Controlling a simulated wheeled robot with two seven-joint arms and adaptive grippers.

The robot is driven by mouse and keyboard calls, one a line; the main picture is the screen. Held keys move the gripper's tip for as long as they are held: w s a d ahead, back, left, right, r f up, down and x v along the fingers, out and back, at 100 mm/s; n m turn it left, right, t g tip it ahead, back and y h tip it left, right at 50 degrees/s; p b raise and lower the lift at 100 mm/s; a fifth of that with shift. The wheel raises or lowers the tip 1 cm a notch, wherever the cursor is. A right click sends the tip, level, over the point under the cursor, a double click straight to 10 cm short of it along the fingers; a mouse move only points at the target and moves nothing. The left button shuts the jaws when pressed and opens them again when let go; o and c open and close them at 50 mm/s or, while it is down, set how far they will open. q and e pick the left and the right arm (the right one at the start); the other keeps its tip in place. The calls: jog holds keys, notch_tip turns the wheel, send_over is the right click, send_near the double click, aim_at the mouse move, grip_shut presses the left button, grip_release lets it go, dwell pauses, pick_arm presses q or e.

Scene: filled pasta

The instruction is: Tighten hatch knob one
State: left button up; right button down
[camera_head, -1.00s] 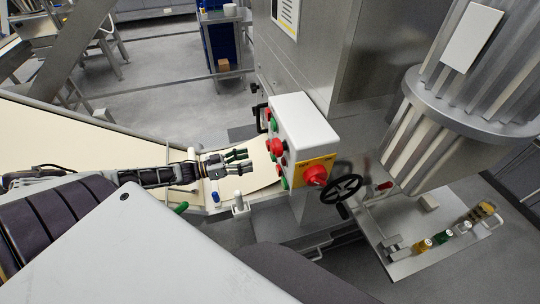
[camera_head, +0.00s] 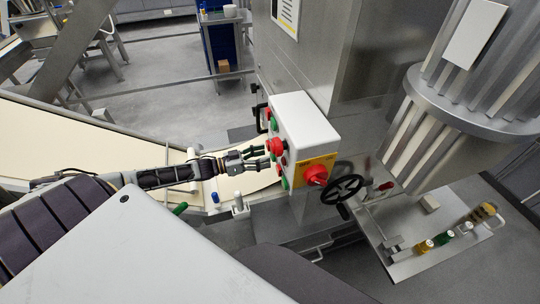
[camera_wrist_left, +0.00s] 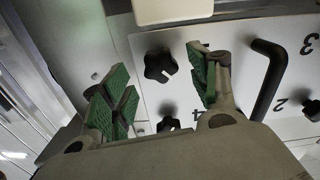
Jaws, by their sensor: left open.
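My left gripper (camera_head: 258,151) reaches in from the left in the head view, beside the front of the control box. In the left wrist view my left gripper (camera_wrist_left: 158,95) is open and empty, its green pads wide apart. A dark star-shaped knob (camera_wrist_left: 160,66) on a white panel (camera_wrist_left: 140,95) shows between and beyond the fingers, apart from them. A second dark knob (camera_wrist_left: 168,124) is lower, partly hidden by the gripper. A third knob (camera_wrist_left: 312,110) is at the right edge. My right gripper is out of view.
A black bar handle (camera_wrist_left: 267,80) stands out right of the right finger. The control box (camera_head: 303,122) with red and green buttons is close to my gripper. A black handwheel (camera_head: 342,188) is right of it. The pale conveyor belt (camera_head: 120,145) runs at left.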

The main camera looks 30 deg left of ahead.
pick_arm(q)
jog(key=shift+x, duration=1.75)
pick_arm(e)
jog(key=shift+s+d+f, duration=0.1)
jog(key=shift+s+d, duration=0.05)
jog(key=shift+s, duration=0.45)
pick_arm(q)
jog(key=c, duration=1)
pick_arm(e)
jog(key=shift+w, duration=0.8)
